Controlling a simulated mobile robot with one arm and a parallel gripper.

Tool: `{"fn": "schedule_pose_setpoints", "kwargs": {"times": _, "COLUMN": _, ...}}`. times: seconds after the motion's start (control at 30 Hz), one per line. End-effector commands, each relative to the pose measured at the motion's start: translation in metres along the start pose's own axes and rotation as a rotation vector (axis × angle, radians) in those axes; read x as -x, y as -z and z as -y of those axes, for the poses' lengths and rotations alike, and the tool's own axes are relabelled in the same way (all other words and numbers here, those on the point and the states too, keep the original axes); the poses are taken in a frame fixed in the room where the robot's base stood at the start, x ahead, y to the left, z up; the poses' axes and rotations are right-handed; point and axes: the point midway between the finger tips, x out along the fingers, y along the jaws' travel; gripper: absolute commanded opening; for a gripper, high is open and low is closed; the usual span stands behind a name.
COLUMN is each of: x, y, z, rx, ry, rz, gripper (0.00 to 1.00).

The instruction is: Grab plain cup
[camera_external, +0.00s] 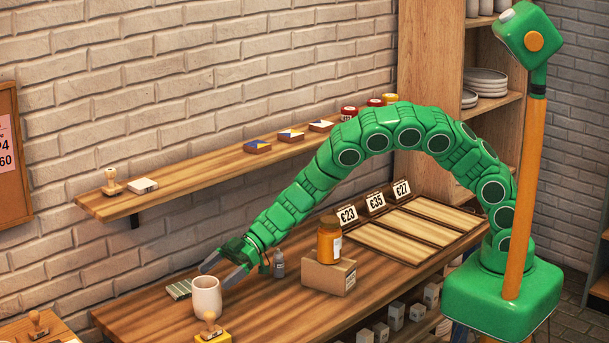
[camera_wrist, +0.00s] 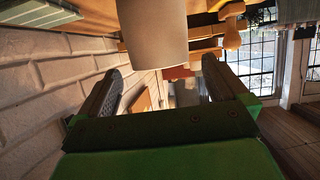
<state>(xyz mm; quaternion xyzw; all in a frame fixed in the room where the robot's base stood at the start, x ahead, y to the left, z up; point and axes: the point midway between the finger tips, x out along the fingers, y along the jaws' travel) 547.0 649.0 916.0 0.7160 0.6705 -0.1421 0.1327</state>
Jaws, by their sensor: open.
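A plain off-white cup (camera_external: 207,297) stands upright near the left end of the wooden table (camera_external: 290,317). My gripper (camera_external: 221,273) is open, just above and to the right of the cup's rim in the external view. In the wrist view the cup (camera_wrist: 152,38) shows beyond and between the two fingers of my gripper (camera_wrist: 160,84), at the upper middle. Nothing is between the fingers near my palm. Whether a fingertip touches the cup I cannot tell.
A green-striped block (camera_external: 179,289) lies just behind the cup, and a wooden stamp (camera_external: 210,325) on a yellow pad stands in front. A small grey bottle (camera_external: 279,264), a cardboard box (camera_external: 329,277) and an orange jar (camera_external: 329,243) are to the right. A wall shelf (camera_external: 190,178) runs above.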

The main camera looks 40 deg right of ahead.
Motion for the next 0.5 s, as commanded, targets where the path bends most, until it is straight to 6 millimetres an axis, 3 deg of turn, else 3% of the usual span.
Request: {"fn": "schedule_pose_setpoints", "kwargs": {"times": 0.5, "x": -0.032, "y": -0.002, "z": 0.0, "rx": -0.002, "ry": -0.002, "rz": 0.002, "gripper": 1.0}}
